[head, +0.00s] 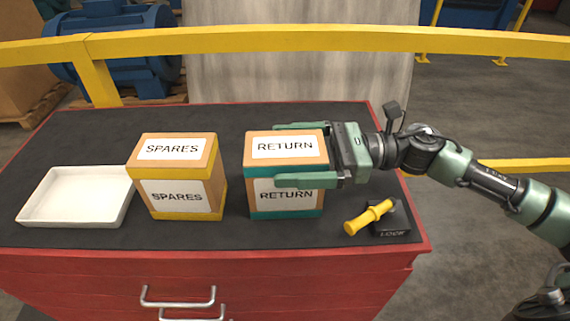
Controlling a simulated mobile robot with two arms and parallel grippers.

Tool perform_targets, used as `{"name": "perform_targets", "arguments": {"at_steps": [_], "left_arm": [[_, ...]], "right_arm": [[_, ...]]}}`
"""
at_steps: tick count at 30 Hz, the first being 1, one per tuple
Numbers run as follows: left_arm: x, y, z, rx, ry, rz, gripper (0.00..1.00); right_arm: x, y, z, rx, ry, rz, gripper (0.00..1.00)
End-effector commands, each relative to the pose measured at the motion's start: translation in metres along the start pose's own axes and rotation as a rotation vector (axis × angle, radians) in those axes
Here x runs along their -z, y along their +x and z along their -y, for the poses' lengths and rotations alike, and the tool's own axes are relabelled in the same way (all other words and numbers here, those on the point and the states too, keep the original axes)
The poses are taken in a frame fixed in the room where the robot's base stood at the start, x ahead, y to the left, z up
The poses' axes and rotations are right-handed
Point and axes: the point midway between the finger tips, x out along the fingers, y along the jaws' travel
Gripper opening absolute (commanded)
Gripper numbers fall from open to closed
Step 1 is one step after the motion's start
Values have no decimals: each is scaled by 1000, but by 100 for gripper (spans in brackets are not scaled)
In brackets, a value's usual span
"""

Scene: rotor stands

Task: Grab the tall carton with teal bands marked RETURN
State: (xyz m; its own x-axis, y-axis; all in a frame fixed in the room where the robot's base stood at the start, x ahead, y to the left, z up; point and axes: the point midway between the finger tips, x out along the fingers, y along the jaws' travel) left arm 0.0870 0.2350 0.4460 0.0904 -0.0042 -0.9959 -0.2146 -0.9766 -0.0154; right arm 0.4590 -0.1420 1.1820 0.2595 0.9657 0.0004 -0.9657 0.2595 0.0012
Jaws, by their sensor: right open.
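The tall RETURN carton (285,202) stands upright on the dark mat of the red cabinet. It is brown with teal bands and white labels on its top and front. My right gripper (290,154) comes in from the right with its jaws open around the carton's upper part. One finger passes across the front face, partly over the front label, and the other lies along the back side. I cannot tell whether the fingers touch the carton. My left gripper is not in view.
A SPARES carton (178,197) with yellow bands stands left of the RETURN carton, with a gap between. A white tray (72,219) lies at the far left. A black LOCK block (391,232) with a yellow handle (369,217) sits at the front right. A yellow rail (300,38) runs behind.

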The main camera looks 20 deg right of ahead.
Motion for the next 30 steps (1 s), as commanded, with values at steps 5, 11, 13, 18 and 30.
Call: {"name": "perform_targets", "arguments": {"at_steps": [5,11,13,18,30], "left_arm": [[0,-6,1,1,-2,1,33],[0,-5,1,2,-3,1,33],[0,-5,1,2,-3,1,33],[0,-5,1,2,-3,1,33],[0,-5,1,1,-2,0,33]], "right_arm": [[0,10,0,0,-1,0,100],[1,10,0,0,-1,-1,92],[1,9,0,0,-1,-1,72],[1,9,0,0,-1,-1,25],[-4,9,0,0,-5,2,5]]}}
